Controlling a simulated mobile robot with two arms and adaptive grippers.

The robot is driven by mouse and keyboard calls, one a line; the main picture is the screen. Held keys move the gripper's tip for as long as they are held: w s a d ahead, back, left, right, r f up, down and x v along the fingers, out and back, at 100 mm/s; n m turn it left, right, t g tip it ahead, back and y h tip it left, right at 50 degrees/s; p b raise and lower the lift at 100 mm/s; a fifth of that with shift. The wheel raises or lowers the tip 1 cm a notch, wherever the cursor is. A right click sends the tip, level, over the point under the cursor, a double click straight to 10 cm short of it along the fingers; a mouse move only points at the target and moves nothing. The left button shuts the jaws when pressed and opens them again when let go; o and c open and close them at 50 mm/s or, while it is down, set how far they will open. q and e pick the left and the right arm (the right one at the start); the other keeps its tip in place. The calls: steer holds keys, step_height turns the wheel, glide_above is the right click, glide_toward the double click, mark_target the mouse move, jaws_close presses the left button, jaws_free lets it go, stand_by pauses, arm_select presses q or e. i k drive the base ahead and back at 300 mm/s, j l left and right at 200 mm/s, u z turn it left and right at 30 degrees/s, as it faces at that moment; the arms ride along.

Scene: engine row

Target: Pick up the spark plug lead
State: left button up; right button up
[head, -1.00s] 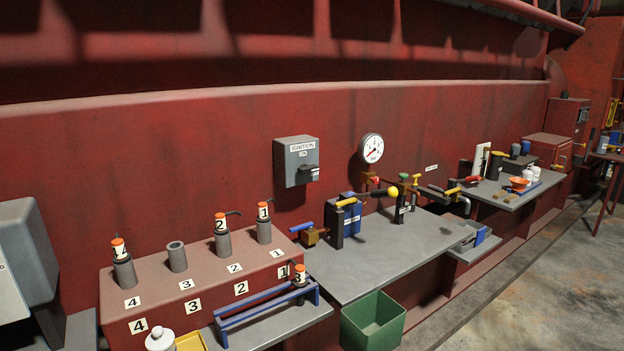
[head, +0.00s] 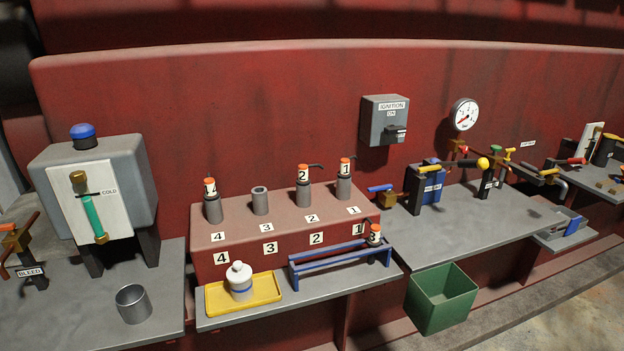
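A spark plug lead (head: 375,234) with an orange top and a white label, which appears to read 3, stands at the right end of a blue rack (head: 330,262) on the grey shelf. Similar orange-topped leads sit on the grey posts at places 4 (head: 211,187), 2 (head: 303,173) and 1 (head: 345,166) of the red block (head: 240,231). The grey post at place 3 (head: 260,201) has an open top with no lead on it. Neither of my grippers is in view.
A white bottle (head: 240,283) stands on a yellow tray (head: 215,299) left of the rack. A metal cup (head: 133,304) is further left. A green bin (head: 440,300) is below the right bench (head: 470,225). An ignition box (head: 384,119) is on the wall.

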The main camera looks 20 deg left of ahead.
mark_target(373, 240)
steer(key=i+j+z, duration=0.15)
steer(key=j+z, duration=0.3)
steer(key=j, duration=0.55)
steer(key=j+z, duration=0.4)
steer(key=j, duration=0.6)
steer(key=i+l+u, duration=0.1)
